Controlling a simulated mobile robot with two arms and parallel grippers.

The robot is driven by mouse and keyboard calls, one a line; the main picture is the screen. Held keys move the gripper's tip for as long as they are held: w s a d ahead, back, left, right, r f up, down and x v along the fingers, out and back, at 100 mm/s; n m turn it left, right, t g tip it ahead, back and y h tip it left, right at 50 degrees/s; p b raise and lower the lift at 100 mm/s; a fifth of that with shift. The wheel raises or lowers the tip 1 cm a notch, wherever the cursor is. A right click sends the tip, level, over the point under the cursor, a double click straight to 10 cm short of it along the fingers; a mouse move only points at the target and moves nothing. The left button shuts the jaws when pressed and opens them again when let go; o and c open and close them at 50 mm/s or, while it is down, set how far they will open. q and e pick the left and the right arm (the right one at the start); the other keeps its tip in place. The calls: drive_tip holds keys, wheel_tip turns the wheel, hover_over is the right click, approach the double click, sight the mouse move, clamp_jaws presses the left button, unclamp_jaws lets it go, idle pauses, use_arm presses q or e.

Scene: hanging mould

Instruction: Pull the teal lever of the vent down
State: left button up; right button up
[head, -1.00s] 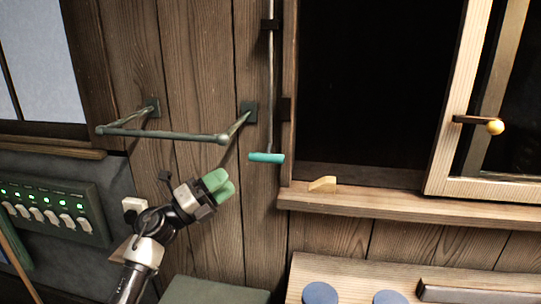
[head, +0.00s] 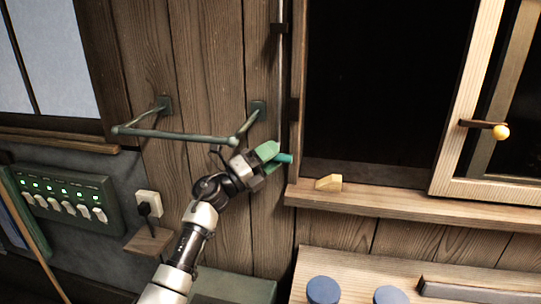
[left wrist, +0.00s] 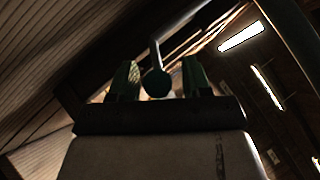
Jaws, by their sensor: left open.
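The teal lever (head: 285,158) is a short bar at the lower end of a thin vertical rod (head: 282,80), just left of the dark window opening. My left gripper (head: 270,159) is at the lever, with its green fingers around the bar's left part. In the left wrist view, the lever's round end (left wrist: 157,84) shows dark between the two fingers, with gaps on both sides. The gripper is open. The lever's left part is partly hidden by the fingers in the head view. My right gripper is not in view.
A green wall rail (head: 185,135) juts out just left of and above my left gripper. A window sill (head: 400,200) with a yellow wedge (head: 329,183) lies to the right. A switch box (head: 70,195) and a socket (head: 149,204) are at lower left.

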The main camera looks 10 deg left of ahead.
use_arm(q)
drive_tip(key=shift+c, duration=0.3)
drive_tip(key=shift+c, duration=1.1)
clamp_jaws()
drive_tip(key=shift+f+b, duration=0.4)
drive_tip(key=shift+f, duration=0.1)
wheel_tip(320, 180, down, 9)
drive_tip(key=b, duration=0.7)
drive_tip(key=shift+r, duration=0.15)
